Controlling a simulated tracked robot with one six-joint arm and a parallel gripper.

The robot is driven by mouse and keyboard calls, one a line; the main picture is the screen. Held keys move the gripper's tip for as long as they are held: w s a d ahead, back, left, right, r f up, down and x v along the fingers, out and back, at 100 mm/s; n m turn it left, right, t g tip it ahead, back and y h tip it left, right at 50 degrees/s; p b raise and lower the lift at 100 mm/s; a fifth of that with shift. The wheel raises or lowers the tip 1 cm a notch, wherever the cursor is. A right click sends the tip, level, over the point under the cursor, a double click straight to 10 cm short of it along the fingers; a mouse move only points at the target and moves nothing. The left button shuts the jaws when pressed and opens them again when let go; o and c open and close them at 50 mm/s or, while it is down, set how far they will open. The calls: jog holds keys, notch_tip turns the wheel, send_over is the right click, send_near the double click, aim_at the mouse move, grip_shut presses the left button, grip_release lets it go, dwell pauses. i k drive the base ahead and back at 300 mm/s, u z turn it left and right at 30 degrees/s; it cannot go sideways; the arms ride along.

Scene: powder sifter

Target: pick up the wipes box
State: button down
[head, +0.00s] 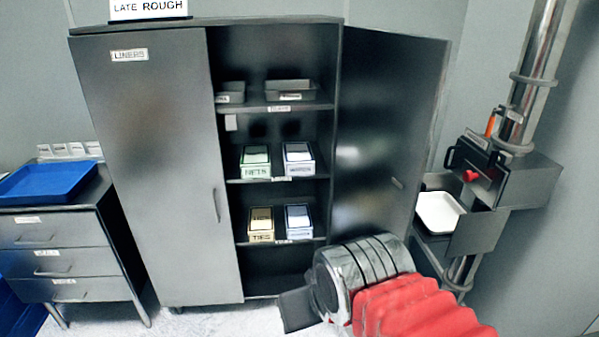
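Small boxes stand in pairs on two shelves of the open cabinet. The upper pair is a green-edged box (255,161) and a purple-edged box (299,160). The lower pair is a yellow box (261,225) marked TIES and a blue-edged box (298,222). The lettering on the green, purple and blue boxes is too blurred to read surely, so I cannot tell which is the wipes box. My gripper (297,310) shows as a dark piece at the lower middle, in front of and below the shelves, apart from the boxes. Its fingers are not clear.
The cabinet's left door (150,170) is shut; its right door (388,140) stands open to the right. Grey trays (290,86) sit on the top shelf. Drawers (70,255) with a blue tray (50,181) stand left. A pipe unit with a white tray (438,212) is right.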

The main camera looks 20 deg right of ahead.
aim_at(298, 159)
jog(key=u, duration=0.2)
jog(key=i, duration=2.15)
jog(key=z, duration=0.1)
